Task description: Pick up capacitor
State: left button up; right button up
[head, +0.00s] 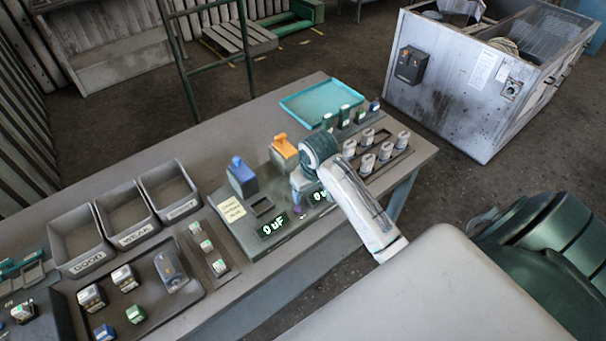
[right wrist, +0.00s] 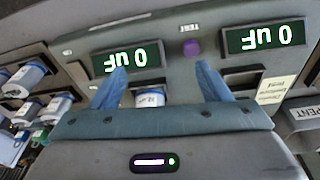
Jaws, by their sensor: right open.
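My right gripper (head: 298,192) is at the tester (head: 240,222) on the bench, its fingers partly hidden by its wrist in the head view. In the right wrist view the right gripper (right wrist: 160,78) is open, with its blue fingers apart. A white capacitor (right wrist: 150,98) stands between and beyond the fingers, at a tester slot below one display; contact cannot be told. Both displays, the left one (right wrist: 132,57) and the right one (right wrist: 263,37), read 0 uF. More white capacitors (head: 367,163) stand in a rack at the right. My left gripper is not in view.
Grey bins (head: 124,217) labelled GOOD, WEAK and one that ends in PENT stand at the left. A tray (head: 190,285) with several small parts lies before them. A teal tray (head: 318,103) lies behind.

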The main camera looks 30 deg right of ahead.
jog(key=shift+m+g, duration=0.3)
jog(key=shift+m, duration=0.1)
jog(key=w+d+r, duration=0.1)
jog(key=w+r, duration=0.1)
jog(key=w+d+r, duration=0.1)
jog(key=w+r, duration=0.2)
jog(key=w+d+r, duration=0.1)
jog(key=w+r, duration=0.1)
jog(key=r, duration=0.1)
jog(key=shift+w+d, duration=0.2)
jog(key=shift+w, duration=0.15)
jog(key=shift+s+f+b, duration=0.1)
jog(key=shift+f+b, duration=0.45)
jog(key=shift+b, duration=0.05)
notch_tip(320, 180, down, 2)
jog(key=shift+f+b, duration=0.1)
jog(key=shift+b, duration=1)
jog(key=shift+w+f+p, duration=0.4)
jog(key=shift+f+p, duration=0.25)
jog(key=shift+f, duration=0.2)
jog(key=f+p, duration=0.2)
jog(key=f, duration=0.1)
jog(key=f+p, duration=0.1)
jog(key=shift+a+f, duration=0.25)
jog(key=shift+f, duration=0.05)
jog(key=shift+w+f, duration=0.15)
jog(key=shift+f, duration=0.35)
jog(key=c, duration=1)
jog(key=shift+r, duration=0.15)
